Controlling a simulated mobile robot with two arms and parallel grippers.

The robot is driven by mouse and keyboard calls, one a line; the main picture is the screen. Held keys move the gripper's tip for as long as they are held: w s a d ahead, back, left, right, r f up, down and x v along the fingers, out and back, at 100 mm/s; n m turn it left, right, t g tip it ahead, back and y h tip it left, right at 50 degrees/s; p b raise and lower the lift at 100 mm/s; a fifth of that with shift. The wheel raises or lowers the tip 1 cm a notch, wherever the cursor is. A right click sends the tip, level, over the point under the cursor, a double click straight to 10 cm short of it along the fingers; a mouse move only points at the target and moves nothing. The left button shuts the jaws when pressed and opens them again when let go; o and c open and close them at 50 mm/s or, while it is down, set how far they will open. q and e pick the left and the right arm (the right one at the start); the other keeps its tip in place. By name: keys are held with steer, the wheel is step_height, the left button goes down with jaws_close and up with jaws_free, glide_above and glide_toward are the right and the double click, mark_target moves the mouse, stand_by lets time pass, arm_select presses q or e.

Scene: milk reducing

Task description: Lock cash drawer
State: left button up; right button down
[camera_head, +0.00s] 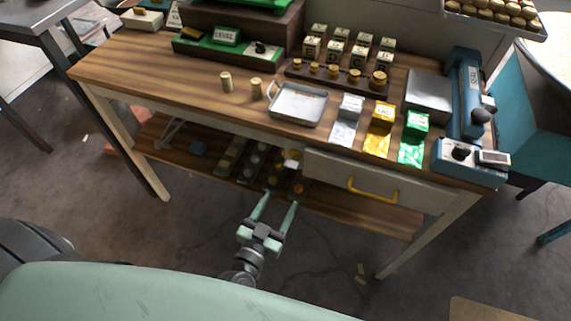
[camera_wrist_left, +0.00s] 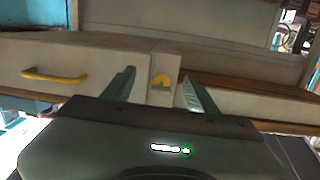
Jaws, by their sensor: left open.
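The cash drawer (camera_head: 380,182) is the pale front under the right part of the wooden counter, with a yellow bar handle (camera_head: 373,191). It looks pushed in. In the left wrist view the drawer front (camera_wrist_left: 100,68) fills the left, with its handle (camera_wrist_left: 54,76). A small yellow lock-like knob (camera_wrist_left: 162,80) sits on a pale block beside the drawer front, seen between my fingertips. The block also shows in the head view (camera_head: 292,158). My left gripper (camera_head: 281,198) is open and empty, in front of and below the counter edge, apart from the knob. My right gripper is not in view.
A lower shelf (camera_head: 350,210) holds several small items. The floor in front of the counter is mostly clear.

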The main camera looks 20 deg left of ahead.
arm_select(q)
steer(key=n, duration=0.1)
glide_toward(292, 162)
steer(key=w+f, duration=0.1)
steer(key=w, duration=0.6)
steer(key=shift+d+t+y+p, duration=0.35)
steer(key=shift+t+y, duration=0.05)
jaws_close()
